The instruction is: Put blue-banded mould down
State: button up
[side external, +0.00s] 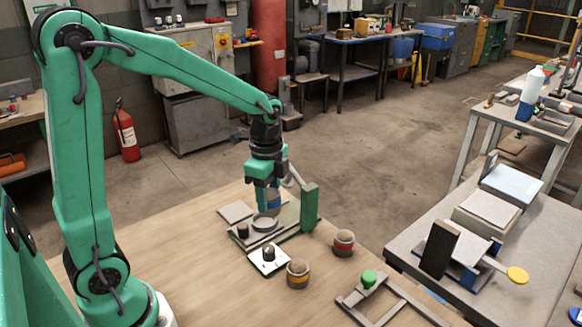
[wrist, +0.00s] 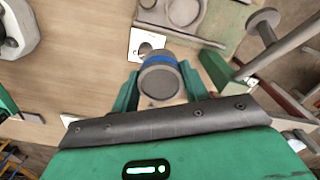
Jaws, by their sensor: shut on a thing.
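The blue-banded mould (side external: 273,199) is a small grey cylinder with a blue band. It also shows in the wrist view (wrist: 160,82), upright between the two green fingers. My gripper (side external: 266,203) is shut on it and partly hides it in the side view. In the side view the mould appears just above and behind a grey ring (side external: 265,224) on a flat fixture with a green post (side external: 309,207). I cannot tell its exact height or whether it touches anything.
A white plate with a dark knob (side external: 269,261) lies in front of the fixture. An orange-banded mould (side external: 298,274) and a red-banded mould (side external: 343,243) stand nearby. A frame with a green knob (side external: 369,279) lies at the right. The wooden table (side external: 190,275) is clear at left.

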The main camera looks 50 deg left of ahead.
jog(key=a, duration=0.6)
send_over(235, 211)
notch_tip(235, 211, down, 8)
jog(key=shift+r, duration=0.2)
jog(key=shift+f, duration=0.1)
jog(key=shift+f, duration=1.95)
jog(key=shift+f, duration=0.1)
jog(key=o, duration=1.3)
notch_tip(235, 211, up, 12)
